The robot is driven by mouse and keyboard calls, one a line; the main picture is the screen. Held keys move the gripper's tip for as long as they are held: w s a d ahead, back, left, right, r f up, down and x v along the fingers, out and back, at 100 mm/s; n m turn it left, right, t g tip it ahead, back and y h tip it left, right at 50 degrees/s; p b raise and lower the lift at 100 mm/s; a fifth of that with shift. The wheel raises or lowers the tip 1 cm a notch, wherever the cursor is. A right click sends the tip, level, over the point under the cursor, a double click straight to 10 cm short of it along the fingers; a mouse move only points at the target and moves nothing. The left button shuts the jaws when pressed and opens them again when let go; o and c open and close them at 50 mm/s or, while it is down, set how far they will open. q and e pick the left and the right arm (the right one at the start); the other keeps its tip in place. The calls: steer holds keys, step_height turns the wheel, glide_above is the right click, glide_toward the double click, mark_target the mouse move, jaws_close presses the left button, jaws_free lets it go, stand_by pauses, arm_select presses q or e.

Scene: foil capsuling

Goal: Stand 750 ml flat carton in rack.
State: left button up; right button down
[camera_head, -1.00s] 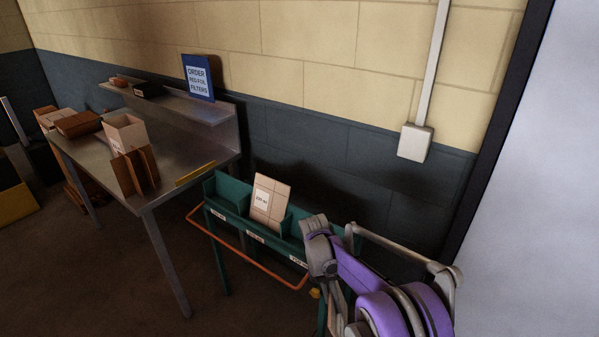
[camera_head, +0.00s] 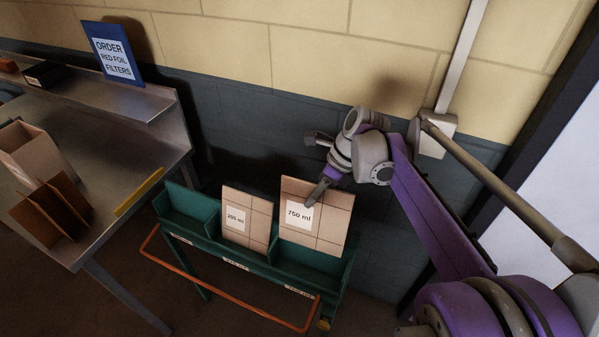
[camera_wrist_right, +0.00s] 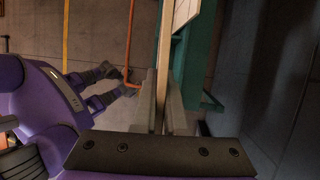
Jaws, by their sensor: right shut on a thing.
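The tan 750 ml flat carton (camera_head: 330,226) stands nearly upright at the rack, right of the middle. My right gripper (camera_head: 319,190) is shut on its upper part, with a finger across the front by the label. In the right wrist view the carton (camera_wrist_right: 166,60) shows edge-on between the fingers (camera_wrist_right: 162,115). The green rack (camera_head: 189,214) has several compartments. My left gripper is not in view.
A smaller flat carton marked 200 ml (camera_head: 245,205) stands in the rack just left. An orange rail (camera_head: 230,300) runs along the rack's front. A metal bench (camera_head: 110,150) with a blue order sign (camera_head: 112,54) is at left. The wall is close behind.

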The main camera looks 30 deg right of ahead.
steer(key=shift+w+r, duration=0.15)
steer(key=shift+r, duration=0.05)
steer(key=shift+s+r, duration=0.1)
steer(key=shift+s, duration=0.25)
steer(key=shift+w, duration=0.15)
steer(key=shift+f, duration=0.3)
step_height(320, 180, down, 2)
steer(key=shift+b, duration=0.75)
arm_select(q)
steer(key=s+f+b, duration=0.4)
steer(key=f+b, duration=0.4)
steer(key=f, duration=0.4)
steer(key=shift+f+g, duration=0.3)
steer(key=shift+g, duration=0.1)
arm_select(e)
step_height(320, 180, down, 14)
steer(key=shift+r, duration=0.2)
steer(key=c, duration=0.9)
jaws_free()
